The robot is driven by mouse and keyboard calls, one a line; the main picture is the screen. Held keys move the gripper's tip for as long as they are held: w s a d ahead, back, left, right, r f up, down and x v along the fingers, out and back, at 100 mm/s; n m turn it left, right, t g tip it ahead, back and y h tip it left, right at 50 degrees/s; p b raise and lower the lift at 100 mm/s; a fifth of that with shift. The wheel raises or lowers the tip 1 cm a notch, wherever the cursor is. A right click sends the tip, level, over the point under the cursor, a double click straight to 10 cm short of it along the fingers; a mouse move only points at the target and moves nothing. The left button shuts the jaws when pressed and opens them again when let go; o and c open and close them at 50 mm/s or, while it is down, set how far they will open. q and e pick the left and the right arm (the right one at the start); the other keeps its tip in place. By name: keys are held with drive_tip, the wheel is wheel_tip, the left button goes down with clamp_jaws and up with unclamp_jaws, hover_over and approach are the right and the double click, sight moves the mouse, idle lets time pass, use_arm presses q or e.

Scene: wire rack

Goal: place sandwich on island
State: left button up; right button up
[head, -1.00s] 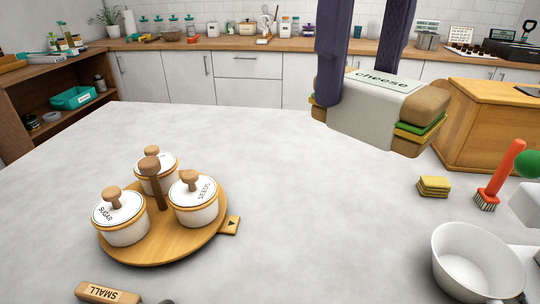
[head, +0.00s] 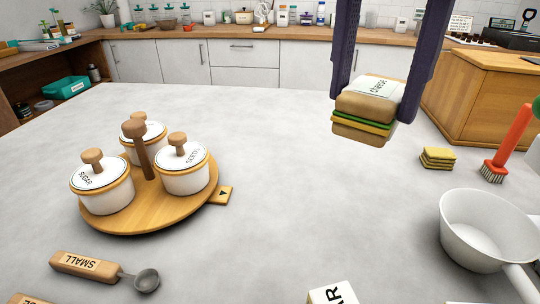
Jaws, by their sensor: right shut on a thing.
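The sandwich (head: 366,112) has brown bread, green and yellow filling and a white wrapper marked "cheese". My right gripper (head: 381,104) comes down from the top with dark fingers on both sides of the sandwich and is shut on it. The sandwich appears held above the island (head: 290,160), a wide pale grey top; the exact gap is hard to tell. My left gripper is not in view.
A wooden turntable (head: 140,219) with lidded jars stands at the left. A small measuring spoon (head: 100,270) lies at the front left. A yellow sponge (head: 438,158), a red brush (head: 508,145) and a white pan (head: 483,230) are at the right. The island's middle is clear.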

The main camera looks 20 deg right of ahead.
drive_tip(key=shift+f+b, duration=1.45)
drive_tip(key=shift+f, duration=8.6)
drive_tip(key=shift+f, duration=0.1)
drive_tip(key=o, duration=1.5)
drive_tip(key=shift+c, duration=0.2)
wheel_tip(320, 180, up, 12)
drive_tip(key=p, duration=0.1)
drive_tip(key=shift+d, duration=0.15)
